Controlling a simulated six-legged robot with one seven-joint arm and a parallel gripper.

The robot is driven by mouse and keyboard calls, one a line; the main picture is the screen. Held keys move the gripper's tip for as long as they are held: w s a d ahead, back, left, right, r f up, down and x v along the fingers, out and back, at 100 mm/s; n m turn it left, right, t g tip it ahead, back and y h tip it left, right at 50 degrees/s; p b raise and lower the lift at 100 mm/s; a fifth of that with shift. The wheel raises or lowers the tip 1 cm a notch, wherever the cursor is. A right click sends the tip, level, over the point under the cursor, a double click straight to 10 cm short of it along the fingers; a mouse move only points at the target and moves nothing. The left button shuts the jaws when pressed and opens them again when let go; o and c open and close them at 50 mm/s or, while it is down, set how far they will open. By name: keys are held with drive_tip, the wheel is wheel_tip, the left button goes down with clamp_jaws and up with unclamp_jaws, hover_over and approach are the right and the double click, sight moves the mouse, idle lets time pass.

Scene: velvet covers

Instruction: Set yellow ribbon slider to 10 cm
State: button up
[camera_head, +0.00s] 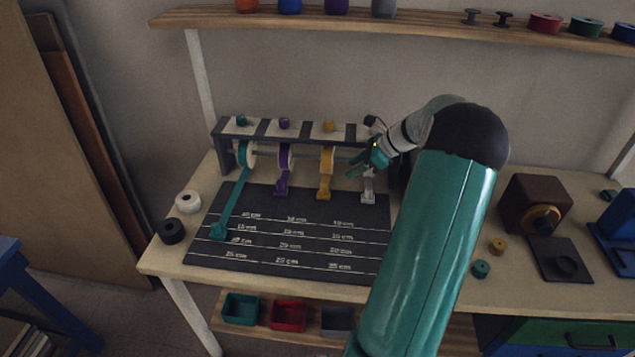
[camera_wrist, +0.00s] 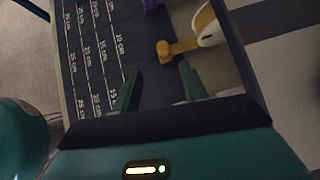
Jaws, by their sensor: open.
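The yellow ribbon slider (camera_head: 323,193) sits at the top edge of the dark measuring board (camera_head: 305,208), above the 10 cm line. A short yellow ribbon links it to the yellow spool (camera_head: 327,158) on the rack. In the wrist view the yellow slider (camera_wrist: 163,48) lies just beyond my fingertips, near the 10 cm label, with the spool (camera_wrist: 207,27) to its right. My gripper (camera_head: 368,163) is open and empty, at the right of the yellow spool and near the grey slider in the head view. Its two fingers (camera_wrist: 160,70) are apart, with nothing between them.
The teal slider (camera_head: 217,232) is pulled far down the board. The purple slider (camera_head: 281,189) and grey slider (camera_head: 368,198) stay near the top. The spool rack (camera_head: 222,143) stands behind. White (camera_head: 187,201) and black (camera_head: 171,231) rolls lie left; a brown box (camera_head: 535,197) stands right.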

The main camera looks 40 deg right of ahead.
sight(325, 185)
drive_tip(key=x, duration=1.3)
drive_tip(key=shift+d+f, duration=0.1)
drive_tip(key=shift+f, duration=0.4)
clamp_jaws()
